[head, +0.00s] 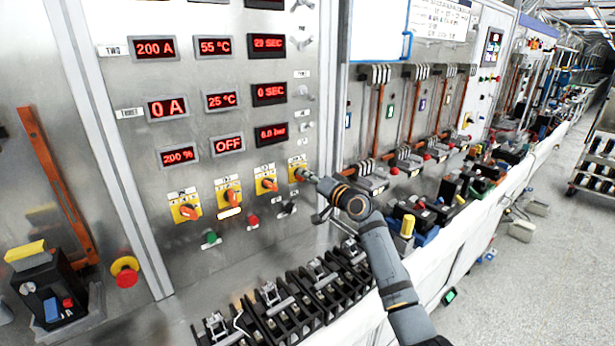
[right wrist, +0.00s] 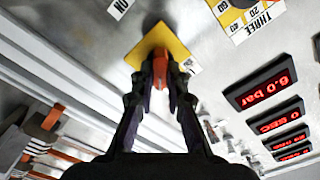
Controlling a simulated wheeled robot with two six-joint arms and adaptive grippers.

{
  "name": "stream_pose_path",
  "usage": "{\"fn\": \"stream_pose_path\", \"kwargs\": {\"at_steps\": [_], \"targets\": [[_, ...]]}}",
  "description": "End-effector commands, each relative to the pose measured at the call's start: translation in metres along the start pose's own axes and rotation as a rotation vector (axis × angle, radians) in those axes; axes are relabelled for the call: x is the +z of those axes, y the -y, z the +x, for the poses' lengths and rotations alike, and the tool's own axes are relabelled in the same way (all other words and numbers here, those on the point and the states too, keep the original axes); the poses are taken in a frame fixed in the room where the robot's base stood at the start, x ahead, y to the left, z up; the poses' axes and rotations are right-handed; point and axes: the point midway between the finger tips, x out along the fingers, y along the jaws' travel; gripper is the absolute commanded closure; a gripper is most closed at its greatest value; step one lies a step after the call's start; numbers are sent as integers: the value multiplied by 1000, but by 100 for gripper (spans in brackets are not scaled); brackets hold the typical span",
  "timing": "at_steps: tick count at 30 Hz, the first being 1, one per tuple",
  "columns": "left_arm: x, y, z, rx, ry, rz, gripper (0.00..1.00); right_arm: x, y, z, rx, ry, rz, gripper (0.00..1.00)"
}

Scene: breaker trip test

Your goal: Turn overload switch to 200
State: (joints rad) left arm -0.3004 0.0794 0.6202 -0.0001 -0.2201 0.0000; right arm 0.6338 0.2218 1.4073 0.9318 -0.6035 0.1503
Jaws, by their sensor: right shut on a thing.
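Several yellow rotary switches with orange knobs sit in a row on the steel panel (head: 230,105). They are the left switch (head: 185,209), the second (head: 229,195), the third (head: 265,182) and the rightmost (head: 296,164). My right gripper (head: 307,175) is at the rightmost switch. In the right wrist view its fingers (right wrist: 161,82) are shut on that switch's orange knob (right wrist: 160,66), in front of the yellow plate (right wrist: 146,48). The fingers hide part of the plate and dial. The switch labels are too small to read in the head view. My left gripper is not in view.
Red displays above read 200 A (head: 155,48), 0 A (head: 168,108), 200 % (head: 178,154) and OFF (head: 228,144). Green (head: 210,238) and red (head: 252,221) buttons sit below the switches. Black breakers (head: 290,305) stand on the bench below. A red emergency button (head: 125,272) is at left.

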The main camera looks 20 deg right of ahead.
Motion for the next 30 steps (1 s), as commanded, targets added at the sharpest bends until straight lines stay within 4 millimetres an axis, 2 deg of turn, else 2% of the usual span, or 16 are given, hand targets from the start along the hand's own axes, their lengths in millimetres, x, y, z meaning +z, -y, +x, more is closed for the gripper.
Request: {"fn": "stream_pose_path", "kwargs": {"at_steps": [7, 8, 12, 23, 26, 30], "targets": [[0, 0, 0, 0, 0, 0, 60, 0, 0, 0, 0, -1, 0, 100], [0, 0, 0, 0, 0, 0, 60, 0, 0, 0, 0, -1, -1, 82], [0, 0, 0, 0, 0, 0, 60, 0, 0, 0, 0, 0, -1, 63], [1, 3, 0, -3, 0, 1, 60, 0, -1, -5, 2, 0, -1, 63], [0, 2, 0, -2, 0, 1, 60, 0, -2, -22, 3, -1, -4, 63], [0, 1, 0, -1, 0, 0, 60, 0, -2, -57, 3, 0, -7, 63]]}}
